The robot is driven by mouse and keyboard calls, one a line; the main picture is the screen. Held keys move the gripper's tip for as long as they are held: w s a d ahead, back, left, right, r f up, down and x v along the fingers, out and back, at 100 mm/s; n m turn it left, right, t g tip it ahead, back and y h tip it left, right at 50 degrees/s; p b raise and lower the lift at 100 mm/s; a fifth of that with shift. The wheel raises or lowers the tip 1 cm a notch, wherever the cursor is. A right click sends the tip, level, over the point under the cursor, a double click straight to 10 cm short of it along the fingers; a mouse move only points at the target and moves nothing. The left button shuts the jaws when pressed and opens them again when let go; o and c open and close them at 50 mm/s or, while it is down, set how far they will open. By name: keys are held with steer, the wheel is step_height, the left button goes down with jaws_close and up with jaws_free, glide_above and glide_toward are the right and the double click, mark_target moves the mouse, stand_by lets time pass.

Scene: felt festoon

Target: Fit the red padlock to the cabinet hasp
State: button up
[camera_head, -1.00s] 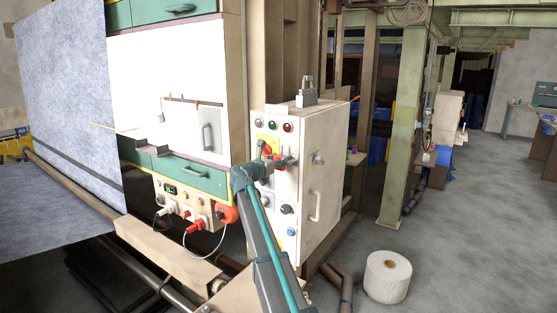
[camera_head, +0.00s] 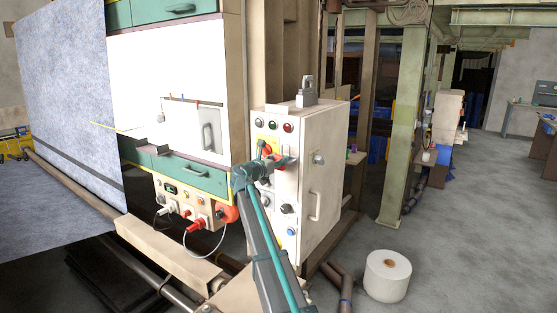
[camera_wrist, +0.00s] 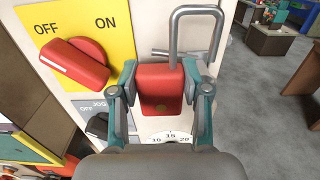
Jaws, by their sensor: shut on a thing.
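The red padlock (camera_wrist: 160,88) is between the two fingers of my gripper (camera_wrist: 161,88) in the wrist view, its red body upright. My gripper is shut on it. A grey U-shaped shackle (camera_wrist: 197,9) rises above the body to the right; its right leg ends beside the body, not in it. In the head view my gripper (camera_head: 275,162) is small, in front of the white cabinet (camera_head: 330,190) near its front corner. A grey fitting (camera_head: 318,159) on the cabinet's right face looks like the hasp; its detail is too small to tell.
A red rotary switch (camera_wrist: 78,62) on a yellow ON/OFF plate (camera_wrist: 110,18) is close left of the padlock. A numbered dial (camera_wrist: 171,136) lies below. A grey lock-like object (camera_head: 307,96) stands on the cabinet. A white roll (camera_head: 388,276) is on the floor.

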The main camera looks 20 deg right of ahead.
mark_target(279, 170)
steer(key=shift+s+f, duration=0.15)
steer(key=shift+f, duration=0.35)
steer(key=shift+s+f, duration=0.15)
steer(key=shift+f, duration=0.35)
steer(key=shift+s+f, duration=0.15)
steer(key=shift+f, duration=0.25)
steer(key=shift+g, duration=0.3)
steer(key=shift+m, duration=0.3)
steer(key=shift+w+f, duration=0.15)
steer(key=shift+w, duration=0.05)
jaws_close()
steer(key=shift+w+d+f, duration=0.1)
steer(key=shift+w, duration=0.2)
steer(key=shift+r+p, duration=0.35)
steer(key=shift+r, duration=0.1)
